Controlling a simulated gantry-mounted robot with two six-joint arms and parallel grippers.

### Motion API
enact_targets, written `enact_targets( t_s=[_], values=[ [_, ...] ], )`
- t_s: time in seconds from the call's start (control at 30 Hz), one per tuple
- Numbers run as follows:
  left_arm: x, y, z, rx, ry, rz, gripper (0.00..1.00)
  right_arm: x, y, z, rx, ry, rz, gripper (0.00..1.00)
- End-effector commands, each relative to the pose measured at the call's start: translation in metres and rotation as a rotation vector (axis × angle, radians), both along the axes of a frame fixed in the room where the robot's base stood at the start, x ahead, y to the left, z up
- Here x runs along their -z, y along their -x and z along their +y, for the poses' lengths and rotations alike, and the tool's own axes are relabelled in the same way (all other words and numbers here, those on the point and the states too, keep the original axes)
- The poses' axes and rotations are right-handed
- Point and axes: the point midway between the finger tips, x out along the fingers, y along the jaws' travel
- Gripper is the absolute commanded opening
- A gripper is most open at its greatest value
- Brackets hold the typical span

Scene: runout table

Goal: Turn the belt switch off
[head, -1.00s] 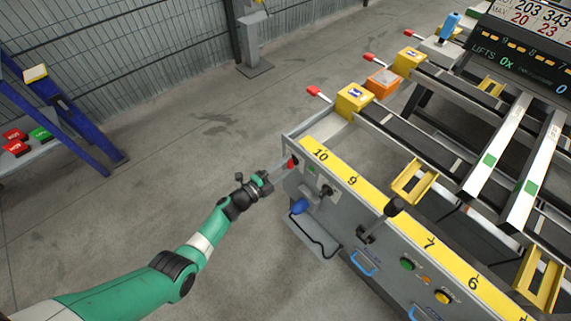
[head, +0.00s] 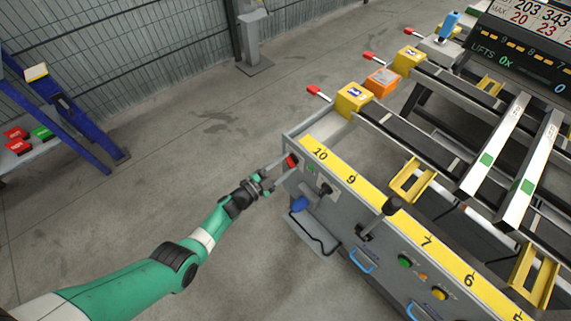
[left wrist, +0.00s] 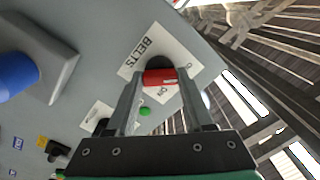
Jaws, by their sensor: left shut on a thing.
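The belt switch (head: 291,161) has a red handle on the grey end of the runout table's front panel. In the left wrist view the red handle (left wrist: 160,77) sits on a black round base over a white label (left wrist: 143,54) reading "BELTS", with "ON" legible below it. My left gripper (left wrist: 157,80) has its two grey fingers on either side of the red handle and is shut on it. In the head view my left gripper (head: 283,168) reaches the panel from the left. The right gripper is in neither view.
A blue plug-like part (head: 299,204) and a black knob (head: 326,190) sit near the switch. A black lever (head: 392,206) and a green button (head: 405,261) are farther along the panel. A green indicator (left wrist: 145,111) is close to the fingers.

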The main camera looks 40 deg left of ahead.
Motion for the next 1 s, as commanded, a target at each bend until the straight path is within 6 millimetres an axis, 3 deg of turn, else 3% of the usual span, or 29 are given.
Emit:
enact_targets(
  t_s=[0.27, 0.3, 0.47, 0.77, 0.87, 1.0],
  values=[
    [0.000, 0.000, 0.000, 0.000, 0.004, -0.001, 0.00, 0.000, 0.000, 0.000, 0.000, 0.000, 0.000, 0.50],
    [0.000, 0.000, 0.000, 0.000, 0.004, -0.001, 0.56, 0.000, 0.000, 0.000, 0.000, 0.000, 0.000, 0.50],
    [0.000, 0.000, 0.000, 0.000, 0.003, -0.001, 0.82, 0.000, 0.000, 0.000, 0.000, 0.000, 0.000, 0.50],
    [-0.001, 0.002, 0.000, -0.001, 0.002, -0.001, 0.82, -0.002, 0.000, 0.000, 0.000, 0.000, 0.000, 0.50],
    [-0.003, 0.011, 0.001, -0.002, 0.002, 0.001, 0.82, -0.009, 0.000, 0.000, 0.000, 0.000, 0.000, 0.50],
    [-0.005, 0.040, 0.003, -0.005, 0.004, 0.002, 0.82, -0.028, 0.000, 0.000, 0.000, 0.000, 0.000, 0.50]
  ],
)
